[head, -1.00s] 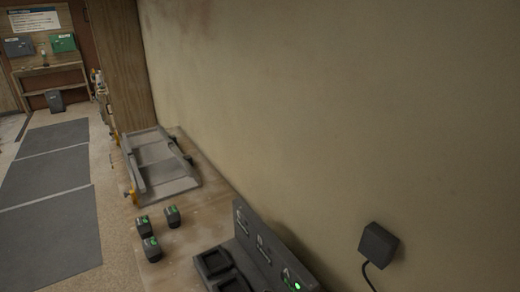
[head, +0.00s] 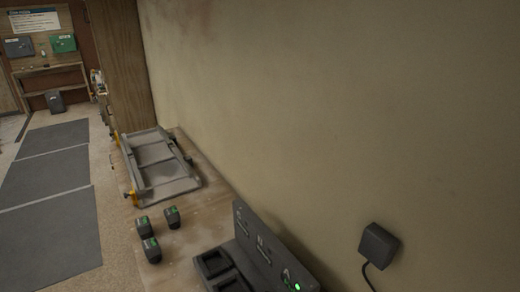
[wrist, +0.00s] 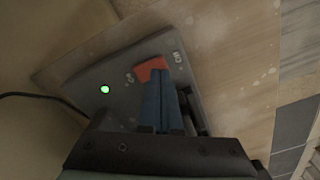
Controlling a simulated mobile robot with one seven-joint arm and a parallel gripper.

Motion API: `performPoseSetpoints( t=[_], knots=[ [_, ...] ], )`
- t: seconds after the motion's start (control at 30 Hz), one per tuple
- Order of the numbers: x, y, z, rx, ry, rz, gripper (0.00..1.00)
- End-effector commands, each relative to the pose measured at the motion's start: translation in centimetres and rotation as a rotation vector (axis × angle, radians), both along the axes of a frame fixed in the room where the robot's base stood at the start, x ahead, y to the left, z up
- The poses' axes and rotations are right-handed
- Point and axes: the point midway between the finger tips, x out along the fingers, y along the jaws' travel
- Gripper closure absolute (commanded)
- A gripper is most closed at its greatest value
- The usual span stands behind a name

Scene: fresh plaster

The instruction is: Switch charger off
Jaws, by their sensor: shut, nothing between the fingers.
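The charger (head: 275,250) is a dark grey unit with an upright back panel and bays, at the bottom of the head view, partly cut off. Its green light (head: 297,287) is lit, and the light also glows in the wrist view (wrist: 104,90). In the wrist view, a red switch (wrist: 151,68) sits on the grey panel between two pale markings. My gripper (wrist: 158,82) has blue fingers, shut and empty, with their tips right at the switch's lower edge. I cannot tell whether they press on it. My gripper is not in the head view.
Several dark battery packs with green marks (head: 151,250) stand on the bench (head: 190,235) left of the charger. A grey frame (head: 165,170) lies farther back. A black plug (head: 378,244) with a cable is on the wall at right. Grey mats (head: 50,185) cover the floor at left.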

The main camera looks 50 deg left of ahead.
Motion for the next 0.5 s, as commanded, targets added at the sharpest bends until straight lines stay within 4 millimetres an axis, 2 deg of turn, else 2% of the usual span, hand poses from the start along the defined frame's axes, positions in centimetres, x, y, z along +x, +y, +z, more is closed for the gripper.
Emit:
performPoseSetpoints(
  t=[0.5],
  knots=[
    [0.0,0.0,-0.5,0.0,0.0,0.0,1.0]
  ],
)
